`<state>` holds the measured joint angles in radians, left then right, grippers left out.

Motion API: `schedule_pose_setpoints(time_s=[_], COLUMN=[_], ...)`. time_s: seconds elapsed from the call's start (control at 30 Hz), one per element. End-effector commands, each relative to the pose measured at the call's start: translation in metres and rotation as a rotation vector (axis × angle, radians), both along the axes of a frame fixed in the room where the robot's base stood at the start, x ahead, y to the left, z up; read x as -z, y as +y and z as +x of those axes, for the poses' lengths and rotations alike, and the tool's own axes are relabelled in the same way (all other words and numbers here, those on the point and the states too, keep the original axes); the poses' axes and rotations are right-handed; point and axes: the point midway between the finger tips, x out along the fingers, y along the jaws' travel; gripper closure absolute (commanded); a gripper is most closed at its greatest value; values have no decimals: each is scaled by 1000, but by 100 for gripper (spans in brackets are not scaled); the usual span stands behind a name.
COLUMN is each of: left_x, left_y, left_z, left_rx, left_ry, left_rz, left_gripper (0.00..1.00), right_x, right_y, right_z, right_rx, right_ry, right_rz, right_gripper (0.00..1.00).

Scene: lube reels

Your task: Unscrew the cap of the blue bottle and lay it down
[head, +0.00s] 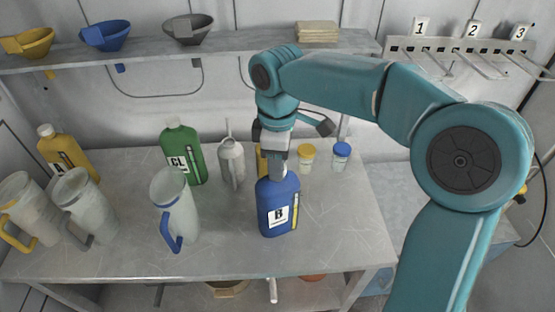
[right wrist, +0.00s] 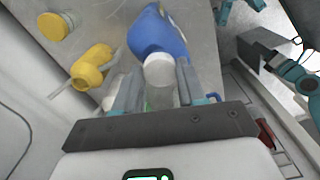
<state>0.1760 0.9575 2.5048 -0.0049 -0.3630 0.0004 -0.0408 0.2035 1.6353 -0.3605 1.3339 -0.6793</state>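The blue bottle (head: 278,212), labelled B, stands upright on the grey table. My right gripper (head: 277,170) is over its top from above and hides the cap in the head view. In the right wrist view the blue bottle (right wrist: 160,32) shows with its white cap (right wrist: 159,70) between the two fingertips of my right gripper (right wrist: 160,76). The fingers lie against both sides of the cap with no clear gap. My left gripper is out of the head view. A dark block on a teal arm, seemingly my left gripper (right wrist: 262,47), shows in the right wrist view; its fingers are unclear.
A clear jug with a blue handle (head: 174,208) stands left of the bottle. A green bottle (head: 182,154), a grey bottle (head: 231,164) and a partly hidden yellow bottle (right wrist: 90,67) stand behind. Small jars (head: 307,158) are at the back right. The table front (head: 215,252) is clear.

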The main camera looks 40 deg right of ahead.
Motion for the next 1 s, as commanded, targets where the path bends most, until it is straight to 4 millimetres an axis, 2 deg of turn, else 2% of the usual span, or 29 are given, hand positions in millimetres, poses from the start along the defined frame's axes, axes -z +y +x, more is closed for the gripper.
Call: schedule_pose_setpoints(time_s=[0.13, 0.4, 0.77, 1.0], left_x=[-3, -16, -18, -31], left_y=[0, 0, 0, 0], left_z=[0, 0, 0, 0], left_rx=[0, 0, 0, 0], left_ry=[0, 0, 0, 0], left_rz=[0, 0, 0, 0], left_gripper=[57, 57, 57, 57], right_x=[-1, -1, 0, -1], right_y=[0, 0, 0, 1], right_z=[0, 0, 0, 0], right_rx=[-45, -418, -479, -822], right_ry=[-1, 0, 1, 3], right_rz=[1, 2, 1, 2], right_gripper=[88, 88, 88, 88])
